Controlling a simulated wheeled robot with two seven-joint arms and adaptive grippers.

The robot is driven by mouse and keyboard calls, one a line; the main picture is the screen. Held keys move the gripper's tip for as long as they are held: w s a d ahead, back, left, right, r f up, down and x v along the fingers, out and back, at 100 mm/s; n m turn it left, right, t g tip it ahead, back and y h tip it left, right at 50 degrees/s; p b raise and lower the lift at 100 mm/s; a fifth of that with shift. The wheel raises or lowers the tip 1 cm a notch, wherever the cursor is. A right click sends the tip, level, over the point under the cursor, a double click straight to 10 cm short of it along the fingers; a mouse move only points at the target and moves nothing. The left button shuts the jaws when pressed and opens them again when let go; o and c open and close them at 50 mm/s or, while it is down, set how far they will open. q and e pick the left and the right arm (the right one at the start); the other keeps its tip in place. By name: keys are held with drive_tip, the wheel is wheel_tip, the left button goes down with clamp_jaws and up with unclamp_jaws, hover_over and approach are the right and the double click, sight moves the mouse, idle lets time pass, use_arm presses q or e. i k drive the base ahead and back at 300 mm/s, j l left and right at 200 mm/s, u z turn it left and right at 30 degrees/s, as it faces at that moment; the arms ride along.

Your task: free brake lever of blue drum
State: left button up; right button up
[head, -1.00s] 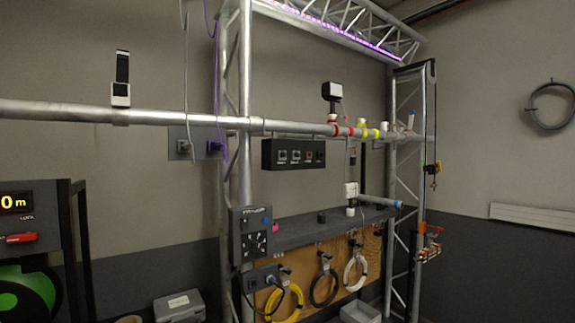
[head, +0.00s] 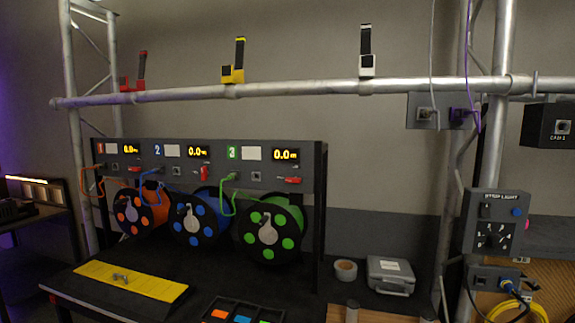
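The blue drum (head: 209,226) hangs in the middle of a dark rack, under the panel marked 2. It is a black-flanged reel with blue spots and a pale hub piece (head: 191,220). A red lever (head: 204,174) sits on the panel above it, at the right of section 2, below a display reading about 0.0 m. It looks more upright than the red levers of sections 1 (head: 134,169) and 3 (head: 292,180). A blue cable (head: 151,184) loops down at the drum's left. Neither gripper is in view.
An orange drum (head: 138,212) and a green drum (head: 268,230) flank the blue one. A yellow mat (head: 130,281) with a small metal part lies on the dark table. A tray (head: 243,312) with coloured pieces is at the front. A grey case (head: 390,275) and tape roll (head: 345,270) stand right.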

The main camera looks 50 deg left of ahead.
sight(204, 170)
drive_tip(key=u, duration=2.2)
